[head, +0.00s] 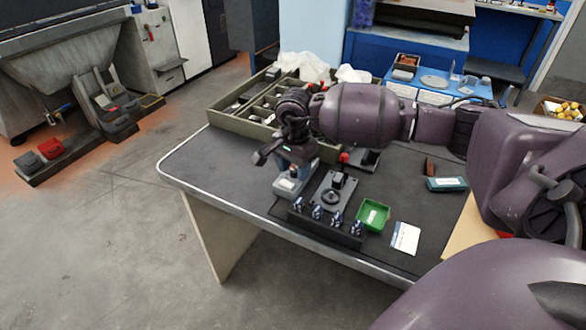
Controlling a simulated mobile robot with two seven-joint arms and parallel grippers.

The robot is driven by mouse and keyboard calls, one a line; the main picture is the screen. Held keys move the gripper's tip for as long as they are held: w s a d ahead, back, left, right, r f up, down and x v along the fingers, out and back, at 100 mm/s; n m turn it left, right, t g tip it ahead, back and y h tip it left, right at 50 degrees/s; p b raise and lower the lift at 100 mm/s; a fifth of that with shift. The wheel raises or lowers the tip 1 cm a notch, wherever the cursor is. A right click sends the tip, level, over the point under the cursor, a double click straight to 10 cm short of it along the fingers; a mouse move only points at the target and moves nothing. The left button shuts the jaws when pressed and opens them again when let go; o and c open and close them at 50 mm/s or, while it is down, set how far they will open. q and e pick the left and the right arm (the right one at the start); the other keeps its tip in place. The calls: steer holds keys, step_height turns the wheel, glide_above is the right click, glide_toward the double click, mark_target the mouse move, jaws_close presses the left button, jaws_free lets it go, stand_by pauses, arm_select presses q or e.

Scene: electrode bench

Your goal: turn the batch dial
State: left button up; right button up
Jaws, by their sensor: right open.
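A round black dial (331,197) sits on a dark plate on the bench; I take it for the batch dial, but its markings are too small to read. My right gripper (279,158) reaches in from the right and is open, above and to the left of the dial. It hangs pointing down over a grey-blue bench device (291,186) and hides its upper part. I cannot tell whether it touches that device. My left gripper is not in view.
A dark rack (325,229) with several small blue-and-white pieces lines the bench's front. A green tray (373,215), a white card (405,237) and a teal box (446,184) lie to the right. A compartment tray (229,121) stands behind. The bench's left end is clear.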

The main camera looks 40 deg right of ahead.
steer(key=shift+f, duration=0.15)
jaws_close()
steer(key=shift+m+p, duration=0.55)
steer(key=shift+m, duration=1.75)
steer(key=shift+c, duration=0.3)
jaws_free()
steer(key=shift+o, duration=0.3)
steer(key=shift+f, duration=0.1)
